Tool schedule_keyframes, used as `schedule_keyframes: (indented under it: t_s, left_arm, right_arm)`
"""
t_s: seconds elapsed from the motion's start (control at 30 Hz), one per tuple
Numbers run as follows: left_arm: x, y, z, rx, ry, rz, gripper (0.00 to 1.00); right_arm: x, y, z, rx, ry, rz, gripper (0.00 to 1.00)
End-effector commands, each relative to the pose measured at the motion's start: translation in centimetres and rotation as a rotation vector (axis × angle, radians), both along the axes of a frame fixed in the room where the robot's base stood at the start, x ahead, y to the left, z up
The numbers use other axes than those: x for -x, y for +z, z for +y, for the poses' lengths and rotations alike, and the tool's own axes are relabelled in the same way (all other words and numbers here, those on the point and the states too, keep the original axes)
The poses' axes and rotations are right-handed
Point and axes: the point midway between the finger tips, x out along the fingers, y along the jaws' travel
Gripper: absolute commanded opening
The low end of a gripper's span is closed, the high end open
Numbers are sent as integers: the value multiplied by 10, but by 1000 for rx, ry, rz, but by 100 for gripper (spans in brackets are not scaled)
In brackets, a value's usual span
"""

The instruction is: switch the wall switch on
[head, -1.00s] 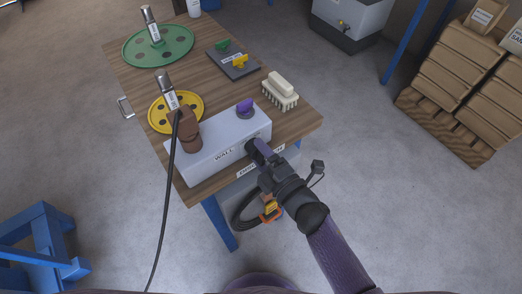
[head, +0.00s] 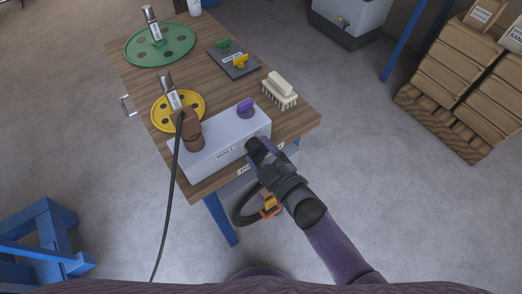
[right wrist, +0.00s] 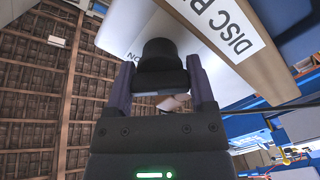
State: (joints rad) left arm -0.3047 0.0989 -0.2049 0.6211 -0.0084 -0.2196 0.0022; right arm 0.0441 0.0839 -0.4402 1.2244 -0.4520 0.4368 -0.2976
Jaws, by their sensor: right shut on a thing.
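My left gripper is not in view.
A brown plug (head: 190,133) with a black cable sits at the box's left end; a purple knob (head: 246,106) is on top. A yellow disc (head: 193,104), green disc (head: 178,43) and brush (head: 279,88) lie behind. A blue stool (head: 45,245) stands left.

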Motion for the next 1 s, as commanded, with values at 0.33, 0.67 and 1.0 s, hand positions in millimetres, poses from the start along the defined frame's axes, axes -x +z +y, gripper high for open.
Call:
schedule_keyframes:
  t_s: [0.33,0.67,1.0]
  left_arm:
    - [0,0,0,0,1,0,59]
    - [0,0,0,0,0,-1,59]
    - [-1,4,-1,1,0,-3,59]
  right_arm:
    - [1,-1,0,-16,-1,16,12]
    - [0,-1,0,-15,0,15,98]
    - [8,0,-6,-14,0,13,100]
